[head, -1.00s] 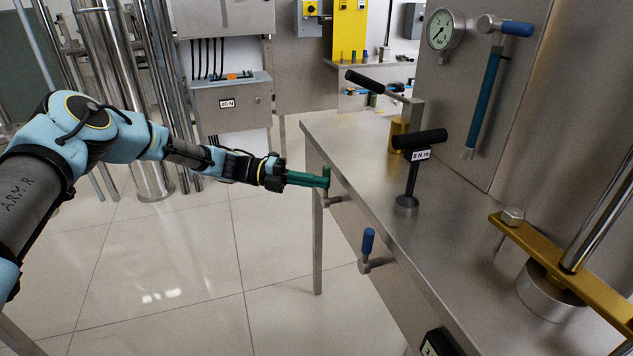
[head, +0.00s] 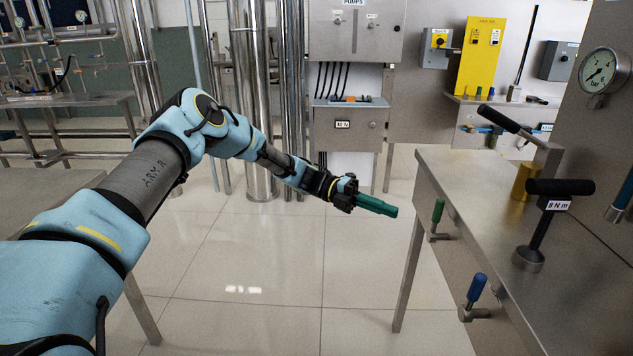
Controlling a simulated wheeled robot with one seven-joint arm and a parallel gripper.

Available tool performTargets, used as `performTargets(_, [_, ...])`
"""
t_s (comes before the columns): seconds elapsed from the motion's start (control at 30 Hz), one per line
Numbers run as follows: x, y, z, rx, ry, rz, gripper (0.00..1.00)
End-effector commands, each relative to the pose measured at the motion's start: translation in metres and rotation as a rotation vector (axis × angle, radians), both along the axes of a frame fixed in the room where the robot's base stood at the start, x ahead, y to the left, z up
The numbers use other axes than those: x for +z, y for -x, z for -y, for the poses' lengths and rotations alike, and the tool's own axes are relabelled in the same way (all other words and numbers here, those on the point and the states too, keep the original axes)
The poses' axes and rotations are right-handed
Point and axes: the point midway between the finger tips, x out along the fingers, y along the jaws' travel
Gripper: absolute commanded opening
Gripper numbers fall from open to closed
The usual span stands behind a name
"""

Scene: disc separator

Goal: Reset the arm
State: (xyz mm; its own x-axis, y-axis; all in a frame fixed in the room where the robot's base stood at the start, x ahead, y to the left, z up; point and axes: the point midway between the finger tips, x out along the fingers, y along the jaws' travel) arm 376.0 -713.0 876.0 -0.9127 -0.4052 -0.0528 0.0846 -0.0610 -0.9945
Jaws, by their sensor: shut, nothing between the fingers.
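My arm (head: 168,165) reaches from the lower left toward the middle of the head view, over the open floor. My gripper (head: 393,211), with green fingers, is at its end, shut and empty. It points right, apart from the steel bench (head: 440,172) and to the left of its front edge. The green-handled valve (head: 437,212) on the bench front stands to the right of the fingertips, with a gap between them in the picture.
A blue-handled valve (head: 476,288) sticks out from the bench front. A black T-handle tool (head: 546,218) marked 8 N m stands on the bench top. A pump cabinet (head: 350,124) and vertical pipes (head: 255,120) stand behind. The tiled floor (head: 265,255) is clear.

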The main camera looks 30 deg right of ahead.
Motion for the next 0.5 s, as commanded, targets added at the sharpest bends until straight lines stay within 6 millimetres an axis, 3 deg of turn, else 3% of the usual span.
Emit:
performTargets(0.27, [0.001, -0.005, -0.009, -0.003, 0.027, 0.067, 0.00])
performTargets(0.37, [0.000, -0.015, -0.030, -0.018, 0.093, 0.223, 0.00])
performTargets(0.5, [-0.005, -0.043, -0.087, -0.095, 0.228, 0.554, 0.00])
